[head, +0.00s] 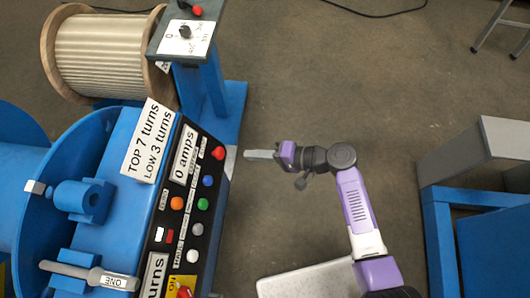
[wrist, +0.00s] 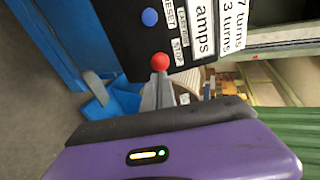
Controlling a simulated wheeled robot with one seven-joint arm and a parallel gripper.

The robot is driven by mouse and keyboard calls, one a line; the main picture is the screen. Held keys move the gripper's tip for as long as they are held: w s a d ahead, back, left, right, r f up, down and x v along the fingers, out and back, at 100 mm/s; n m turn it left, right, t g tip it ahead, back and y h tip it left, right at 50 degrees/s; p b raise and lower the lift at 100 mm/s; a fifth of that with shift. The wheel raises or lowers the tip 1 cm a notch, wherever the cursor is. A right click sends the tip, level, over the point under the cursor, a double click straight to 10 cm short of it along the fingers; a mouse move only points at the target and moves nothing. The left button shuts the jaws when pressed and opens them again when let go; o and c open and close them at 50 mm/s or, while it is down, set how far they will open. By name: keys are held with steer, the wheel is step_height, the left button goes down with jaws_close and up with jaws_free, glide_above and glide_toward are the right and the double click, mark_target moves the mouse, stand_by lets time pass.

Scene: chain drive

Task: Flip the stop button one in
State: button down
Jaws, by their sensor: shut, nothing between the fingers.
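The control panel (head: 190,215) stands at the left in the head view. A red button (head: 218,153) sits at its far end. In the wrist view the red button (wrist: 160,62) is beside a label reading STOP. My gripper (head: 250,154) is shut and empty, pointing left at the red button with a gap between them in the head view. In the wrist view my gripper's fingertips (wrist: 158,84) are in line with the button and overlap its lower edge in the picture; I cannot judge the distance there.
Blue (head: 208,181), orange, green and white buttons line the panel. Another red button (head: 197,11) is on the far box, and one (head: 184,291) on a yellow base at the panel's near end. A wooden spool (head: 105,50) stands behind. A blue frame (head: 440,235) stands right; open floor lies between.

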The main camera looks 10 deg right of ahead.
mark_target(222, 153)
steer(key=x, duration=0.8)
